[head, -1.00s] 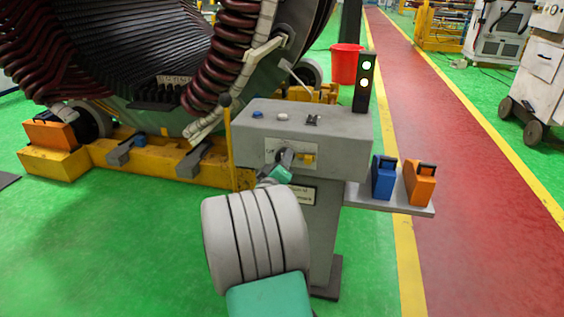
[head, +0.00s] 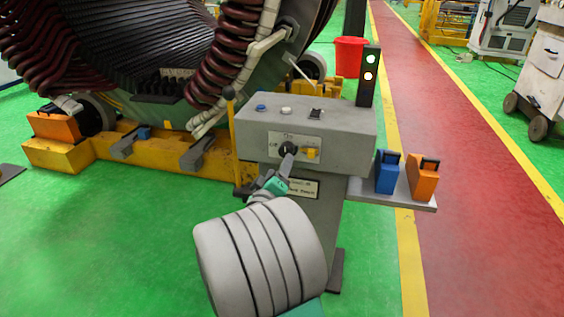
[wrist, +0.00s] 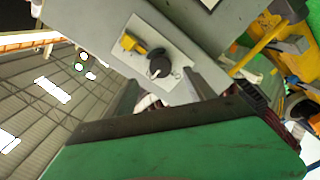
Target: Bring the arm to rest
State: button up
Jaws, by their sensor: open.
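My gripper (head: 268,188) is in front of the grey control console (head: 355,127), just below its front panel. In the wrist view its two dark fingers (wrist: 162,92) stand apart with nothing held between them. A black rotary knob (head: 289,149) and a yellow switch (head: 311,153) sit on a white plate on the console front. The wrist view also shows the knob (wrist: 159,67) and the yellow switch (wrist: 130,42) beyond the fingers. The gripper looks apart from the knob. My arm's rounded grey link fills the lower middle of the head view.
The large stator (head: 130,45) rests on a yellow base (head: 160,154) behind. Green floor is clear at lower left.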

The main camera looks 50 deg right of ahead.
dwell(0.3)
jog(key=w+a+r+m+y+p, duration=0.1)
jog(key=w+a+r+y+p, duration=0.3)
jog(key=a+p, duration=0.45)
jog(key=w+a+r+y+p, duration=0.2)
jog(key=a+r+y+p, duration=0.35)
jog(key=a+p, duration=0.3)
jog(key=s+a+r+n+g+y+p, duration=0.1)
jog(key=s+a+r+y+p, duration=0.1)
jog(key=a, duration=0.6)
jog(key=s+a+r+n+g+y+p, duration=0.1)
jog(key=s+a+r+n+y+p, duration=0.1)
jog(key=s+a+r+p, duration=0.2)
jog(key=s+a+r+n+g+y+p, duration=0.1)
jog(key=s+a+r+y+p, duration=0.2)
jog(key=a, duration=0.8)
jog(key=shift+s+a+r+g+p, duration=0.2)
jog(key=shift+s+a+g+p, duration=0.15)
jog(key=shift+s+g+p, duration=0.1)
